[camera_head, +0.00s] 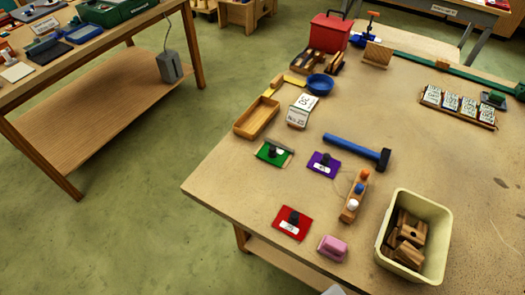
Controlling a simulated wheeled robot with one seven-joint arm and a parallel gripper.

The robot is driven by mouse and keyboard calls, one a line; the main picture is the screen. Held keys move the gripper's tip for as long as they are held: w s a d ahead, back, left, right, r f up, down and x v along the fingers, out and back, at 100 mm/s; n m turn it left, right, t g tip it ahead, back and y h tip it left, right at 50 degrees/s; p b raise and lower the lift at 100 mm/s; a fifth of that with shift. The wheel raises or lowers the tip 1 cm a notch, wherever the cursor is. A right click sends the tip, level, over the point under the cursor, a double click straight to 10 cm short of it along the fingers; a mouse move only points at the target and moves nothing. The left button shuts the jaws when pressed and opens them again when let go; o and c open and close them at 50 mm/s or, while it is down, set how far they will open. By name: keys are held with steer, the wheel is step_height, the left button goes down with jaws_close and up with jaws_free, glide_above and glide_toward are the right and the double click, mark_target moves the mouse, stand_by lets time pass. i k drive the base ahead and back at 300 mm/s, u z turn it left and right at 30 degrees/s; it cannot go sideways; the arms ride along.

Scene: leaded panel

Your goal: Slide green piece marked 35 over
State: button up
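A flat green piece (268,155) with a dark knob and a small pale patch lies on the near-left part of the wooden table (225,182); any number on it is too small to read. A purple piece (331,168) and a red piece (283,227), each with a dark knob and a white label, lie to its right and nearer to me. My gripper is not in view. A pale grey shape at the bottom edge is too cropped to identify.
Bare table lies between the green and red pieces.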

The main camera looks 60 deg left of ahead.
mark_target(270, 153)
steer(key=u, duration=2.2)
steer(key=k, duration=1.2)
steer(key=u, duration=0.75)
steer(key=i, duration=1.3)
steer(key=z, duration=0.8)
steer(key=i, duration=0.65)
steer(key=z, duration=0.55)
